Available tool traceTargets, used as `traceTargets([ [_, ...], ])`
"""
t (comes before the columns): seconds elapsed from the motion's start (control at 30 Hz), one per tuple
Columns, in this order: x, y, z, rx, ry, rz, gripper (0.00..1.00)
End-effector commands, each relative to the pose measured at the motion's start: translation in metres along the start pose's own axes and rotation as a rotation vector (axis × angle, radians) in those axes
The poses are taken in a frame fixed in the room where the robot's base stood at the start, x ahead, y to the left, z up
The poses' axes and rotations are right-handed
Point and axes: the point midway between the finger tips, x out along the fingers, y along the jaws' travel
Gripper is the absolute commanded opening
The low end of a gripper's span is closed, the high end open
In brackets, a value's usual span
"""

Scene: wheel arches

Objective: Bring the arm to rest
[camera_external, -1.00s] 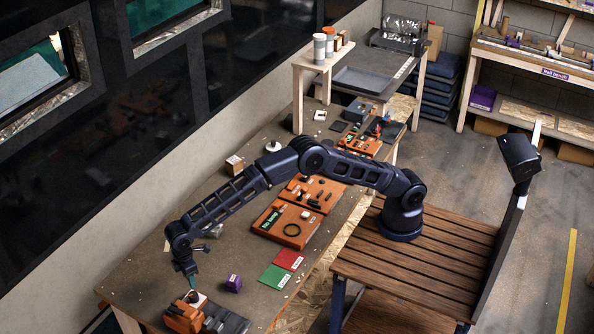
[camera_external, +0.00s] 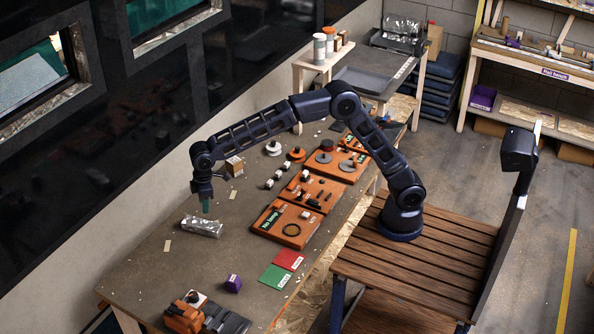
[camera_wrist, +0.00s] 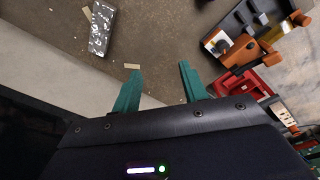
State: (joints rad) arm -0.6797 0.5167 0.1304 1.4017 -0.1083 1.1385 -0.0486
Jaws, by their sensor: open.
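My gripper (camera_external: 206,206) points down above the long workbench, over its left part, beside a silver foil-like block (camera_external: 202,227). In the wrist view its two green fingers (camera_wrist: 160,71) are spread apart with nothing between them. My arm is raised in an arch from its base on the slatted wooden platform. The silver block also shows in the wrist view (camera_wrist: 102,28), apart from the fingers.
An orange and black device (camera_external: 190,316) stands at the bench's near end, with a purple block (camera_external: 233,284) to its right. Orange trays (camera_external: 286,226) and green and red cards (camera_external: 275,277) lie along the right side. A small box (camera_external: 235,166) stands behind my gripper.

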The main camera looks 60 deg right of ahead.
Motion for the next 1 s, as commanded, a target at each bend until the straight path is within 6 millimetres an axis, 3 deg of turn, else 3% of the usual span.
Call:
traceTargets([
  [0.03,-0.015,0.015,0.015,0.022,0.009,0.006,0.43],
  [0.2,-0.053,0.057,0.066,0.094,0.032,0.023,0.43],
  [0.5,-0.107,0.114,0.167,0.226,0.071,0.052,0.43],
  [0.8,-0.144,0.147,0.278,0.361,0.111,0.082,0.43],
  [1.0,-0.158,0.155,0.352,0.452,0.138,0.100,0.43],
])
